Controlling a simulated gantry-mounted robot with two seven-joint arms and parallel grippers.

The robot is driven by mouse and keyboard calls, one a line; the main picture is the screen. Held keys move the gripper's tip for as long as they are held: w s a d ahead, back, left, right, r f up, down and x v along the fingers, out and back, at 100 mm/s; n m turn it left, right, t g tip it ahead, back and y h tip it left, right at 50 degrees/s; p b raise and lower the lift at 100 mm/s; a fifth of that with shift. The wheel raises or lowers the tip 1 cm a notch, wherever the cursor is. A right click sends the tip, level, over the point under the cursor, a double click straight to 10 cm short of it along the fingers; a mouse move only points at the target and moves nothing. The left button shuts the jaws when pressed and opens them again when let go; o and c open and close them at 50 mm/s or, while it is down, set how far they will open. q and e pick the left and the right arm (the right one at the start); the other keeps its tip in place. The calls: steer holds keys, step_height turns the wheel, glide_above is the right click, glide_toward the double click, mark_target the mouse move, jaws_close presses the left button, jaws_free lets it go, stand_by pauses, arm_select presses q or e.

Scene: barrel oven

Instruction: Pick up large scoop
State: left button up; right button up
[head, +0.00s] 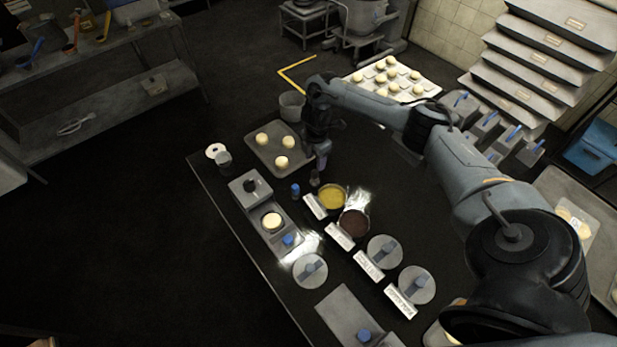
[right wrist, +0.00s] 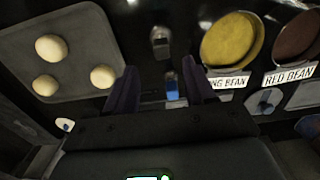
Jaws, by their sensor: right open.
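My right gripper (head: 319,165) points down over the dark worktable, beside the tray of dough balls. In the right wrist view its two fingers (right wrist: 158,78) are apart with nothing between them. Ahead of the fingers lies a small grey metal piece (right wrist: 160,42), and a blue piece (right wrist: 172,88) shows near the right finger. They look like a scoop's head and handle, but I cannot tell if they join. In the head view the grey piece (head: 315,179) is just below the gripper and the blue piece (head: 295,190) is to its left. My left gripper is not in view.
A yellow-filled bowl (head: 333,197) and a red bean bowl (head: 354,222) stand close by, with white labels in front. A tray (head: 258,148) holds three dough balls. A scale-like grey unit (head: 250,187) and lidded bowls (head: 310,271) stand nearer. Blue-handled bins (head: 487,124) stand right.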

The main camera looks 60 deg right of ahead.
mark_target(315, 171)
step_height(315, 171, down, 3)
steer(key=shift+s+a+b, duration=0.1)
steer(key=shift+b, duration=0.5)
steer(key=shift+f, duration=2.6)
steer(key=c, duration=1)
steer(key=shift+r, duration=0.1)
